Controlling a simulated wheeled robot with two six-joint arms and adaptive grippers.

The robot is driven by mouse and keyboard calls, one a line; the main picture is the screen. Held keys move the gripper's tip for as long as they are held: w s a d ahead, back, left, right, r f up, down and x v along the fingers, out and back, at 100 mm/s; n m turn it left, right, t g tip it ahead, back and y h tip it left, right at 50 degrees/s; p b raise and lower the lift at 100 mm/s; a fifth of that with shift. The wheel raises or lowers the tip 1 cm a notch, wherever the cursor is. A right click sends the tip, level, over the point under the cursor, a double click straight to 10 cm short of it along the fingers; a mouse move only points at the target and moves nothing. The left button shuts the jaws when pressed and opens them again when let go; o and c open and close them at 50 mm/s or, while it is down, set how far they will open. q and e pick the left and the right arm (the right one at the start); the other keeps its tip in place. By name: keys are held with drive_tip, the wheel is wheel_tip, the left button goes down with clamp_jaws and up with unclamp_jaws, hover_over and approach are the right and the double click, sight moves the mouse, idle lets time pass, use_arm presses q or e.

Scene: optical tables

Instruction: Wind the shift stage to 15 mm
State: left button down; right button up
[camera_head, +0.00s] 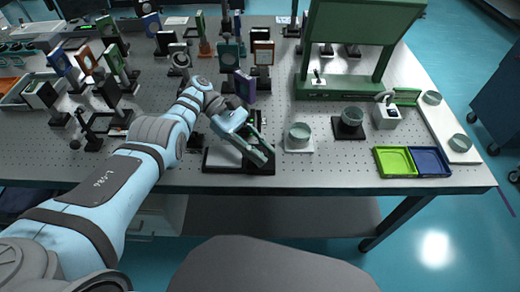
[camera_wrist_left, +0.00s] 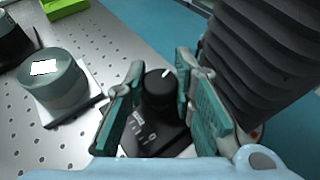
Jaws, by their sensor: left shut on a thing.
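The shift stage (camera_head: 224,161) is a dark, flat unit near the front edge of the perforated table, partly hidden behind my left gripper (camera_head: 258,146). In the left wrist view its round black knob (camera_wrist_left: 160,90) carries a white mark near the top right of its face. White scale marks (camera_wrist_left: 142,130) show on the black body beside the knob; I cannot read their value. The teal finger pads of my left gripper (camera_wrist_left: 163,98) stand on both sides of the knob, and the gripper is shut on it. My right gripper is in neither view.
A round glass-like dish (camera_head: 299,132) on a white base stands just right of the stage, with a similar dish on a black base (camera_head: 349,124) beyond. Green (camera_head: 393,161) and blue (camera_head: 430,161) trays lie at the right. Several optic mounts crowd the left and back.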

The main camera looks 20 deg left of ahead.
use_arm(q)
drive_tip(key=c, duration=1.3)
unclamp_jaws()
drive_tip(key=shift+f, duration=0.1)
drive_tip(key=shift+c, duration=0.2)
